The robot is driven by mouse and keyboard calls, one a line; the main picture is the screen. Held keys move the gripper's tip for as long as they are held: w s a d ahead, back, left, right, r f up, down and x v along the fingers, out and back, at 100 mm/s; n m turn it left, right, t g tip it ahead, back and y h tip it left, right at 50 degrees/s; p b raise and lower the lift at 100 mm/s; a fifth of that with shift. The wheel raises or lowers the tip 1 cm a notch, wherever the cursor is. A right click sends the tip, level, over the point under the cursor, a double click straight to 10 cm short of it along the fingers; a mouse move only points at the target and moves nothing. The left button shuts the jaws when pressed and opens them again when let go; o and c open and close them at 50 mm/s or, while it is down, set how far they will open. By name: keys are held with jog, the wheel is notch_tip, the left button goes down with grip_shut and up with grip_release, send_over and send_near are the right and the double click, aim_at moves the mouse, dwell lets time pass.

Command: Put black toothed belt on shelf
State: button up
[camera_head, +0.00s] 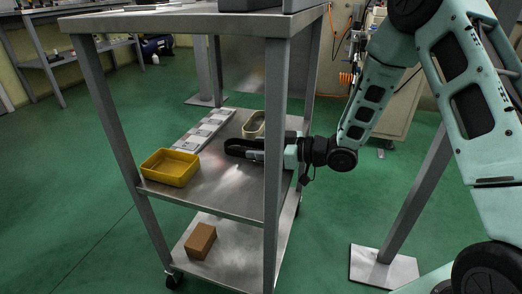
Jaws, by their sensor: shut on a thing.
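The black toothed belt (238,146) shows as a dark loop over the middle shelf (225,188) of a metal cart. My gripper (288,155) reaches in from the right and is shut on the belt's right end. The cart's front right post hides part of my gripper and the place where it grips. I cannot tell whether the belt touches the shelf or hangs just above it.
A yellow bin (170,167) stands at the shelf's left front. A light grey slotted strip (205,130) and a beige container (254,125) lie farther back. The cart post (275,200) and top board (200,20) border the space. A brown box (200,241) sits below.

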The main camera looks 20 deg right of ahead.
jog(key=shift+f, duration=0.15)
jog(key=o, duration=1)
jog(key=shift+c, duration=0.2)
jog(key=shift+s+d+r, duration=0.15)
jog(key=shift+d+r, duration=0.05)
jog(key=shift+r, duration=0.05)
jog(key=p+v, duration=0.4)
jog(key=v, duration=0.7)
jog(key=shift+s+d, duration=0.2)
